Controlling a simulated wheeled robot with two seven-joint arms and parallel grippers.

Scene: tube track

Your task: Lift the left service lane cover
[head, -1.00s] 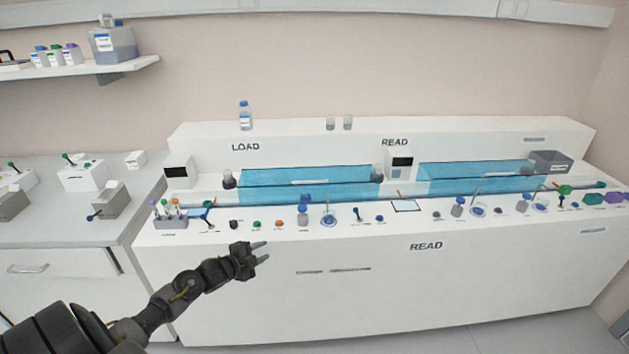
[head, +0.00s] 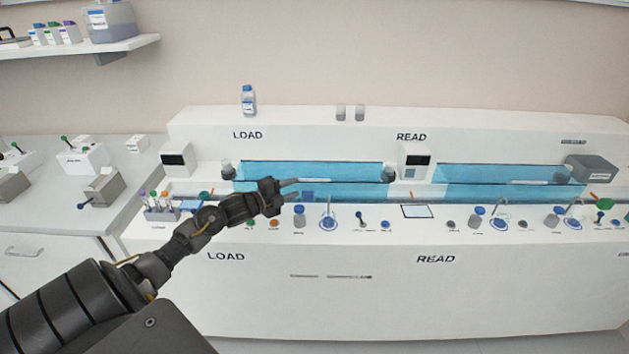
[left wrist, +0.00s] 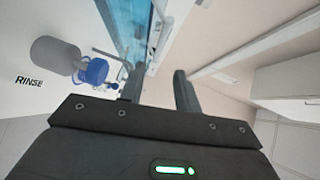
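The left service lane cover (head: 310,172) is a long translucent blue panel on the white bench under the LOAD label, with a pale handle strip along it. It lies flat over the lane. A second blue cover (head: 510,173) lies to the right, past the reader box. My left gripper (head: 296,189) is in front of the left cover's lower edge, over the bench front, with its fingers apart and nothing between them. In the left wrist view the two fingers (left wrist: 172,92) are spread, with blue cover beyond. My right gripper is not in view.
A reader box (head: 415,162) stands between the covers. Blue-capped bottles (head: 300,215), a wire stand (head: 328,222) and small caps line the bench front. A tube rack (head: 163,213) stands at the left. A bottle (head: 248,102) stands on the back ledge.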

